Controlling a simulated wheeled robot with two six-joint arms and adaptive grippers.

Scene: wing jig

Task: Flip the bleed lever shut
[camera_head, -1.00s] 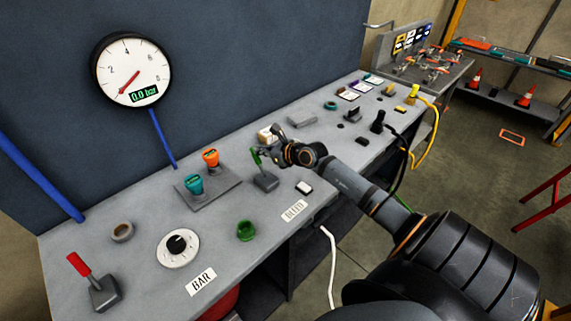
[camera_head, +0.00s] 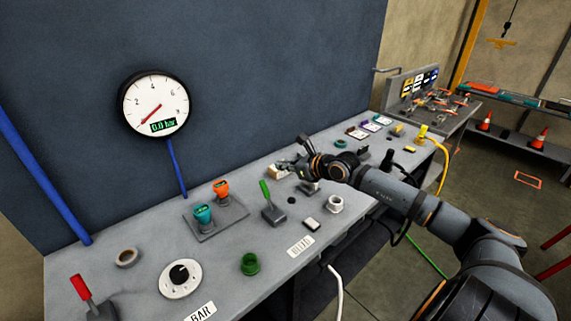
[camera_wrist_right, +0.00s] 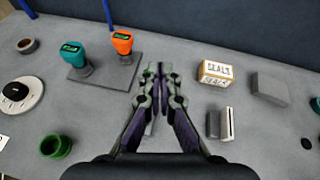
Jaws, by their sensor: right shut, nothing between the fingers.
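The bleed lever is the green-handled lever (camera_head: 265,189) on a dark grey base, behind the BLEED label (camera_head: 300,246). Its handle stands up, tilted to the left in the head view. My right gripper (camera_head: 282,168) is above the bench, behind and to the right of the handle, apart from it. Its fingers are closed together with nothing between them, as the right wrist view (camera_wrist_right: 159,72) shows too. My left gripper is not in view.
A gauge (camera_head: 156,104) on the panel reads 0.0 bar. Teal (camera_head: 203,216) and orange (camera_head: 222,189) knobs stand left of the lever. A SEALS box (camera_wrist_right: 216,73) is near the gripper.

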